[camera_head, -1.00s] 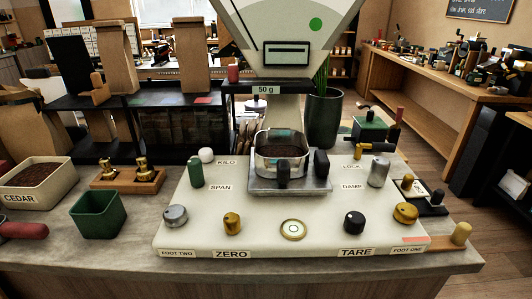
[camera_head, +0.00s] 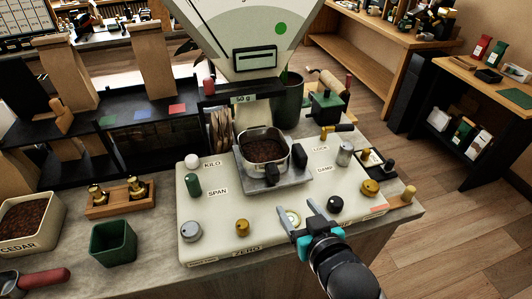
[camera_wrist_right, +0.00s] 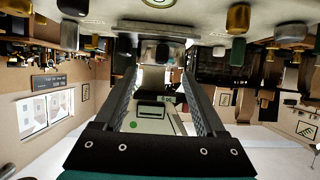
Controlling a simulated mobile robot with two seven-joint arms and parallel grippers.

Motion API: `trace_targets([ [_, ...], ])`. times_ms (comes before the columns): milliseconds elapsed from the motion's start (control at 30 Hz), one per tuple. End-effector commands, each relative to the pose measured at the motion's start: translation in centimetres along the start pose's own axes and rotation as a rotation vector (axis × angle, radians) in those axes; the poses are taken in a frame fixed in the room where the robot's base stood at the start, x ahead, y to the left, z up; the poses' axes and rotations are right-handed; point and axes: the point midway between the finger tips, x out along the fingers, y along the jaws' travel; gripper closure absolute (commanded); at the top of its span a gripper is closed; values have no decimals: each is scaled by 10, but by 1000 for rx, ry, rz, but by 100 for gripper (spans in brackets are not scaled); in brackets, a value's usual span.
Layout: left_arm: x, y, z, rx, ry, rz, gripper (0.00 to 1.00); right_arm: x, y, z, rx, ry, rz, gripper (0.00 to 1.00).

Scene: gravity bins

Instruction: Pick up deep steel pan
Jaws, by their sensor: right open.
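The deep steel pan (camera_head: 251,162) sits upright on the grey scale plate (camera_head: 290,180) of the cream weighing machine. It is squarish, with dark brown grounds inside and a black grip at its front. My right gripper (camera_head: 301,210) is open and empty over the machine's front edge, in front of the pan and apart from it. In the right wrist view, which looks upside down, the open fingers (camera_wrist_right: 160,90) spread on either side of the machine's hopper. My left gripper is not in view.
Knobs surround the plate: a green one (camera_head: 194,185), a silver one (camera_head: 344,154) and a black one (camera_head: 335,203) among them. The hopper (camera_head: 250,35) rises behind the pan. A green bin (camera_head: 113,243) and a Cedar tray (camera_head: 48,231) stand at left.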

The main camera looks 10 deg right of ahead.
Motion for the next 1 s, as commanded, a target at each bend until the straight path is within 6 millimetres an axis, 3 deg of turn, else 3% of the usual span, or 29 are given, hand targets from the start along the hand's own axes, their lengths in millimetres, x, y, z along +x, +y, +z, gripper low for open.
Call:
trace_targets([
  [33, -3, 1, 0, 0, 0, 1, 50, -2, 0, -10, 3, 21, -1, 28],
  [167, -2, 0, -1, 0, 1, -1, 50, 8, -1, -15, 5, 37, -2, 28],
  [700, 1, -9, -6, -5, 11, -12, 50, 89, -2, -17, 5, 33, -3, 28],
  [1000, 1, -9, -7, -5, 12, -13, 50, 105, -3, -20, 6, 34, -3, 28],
])
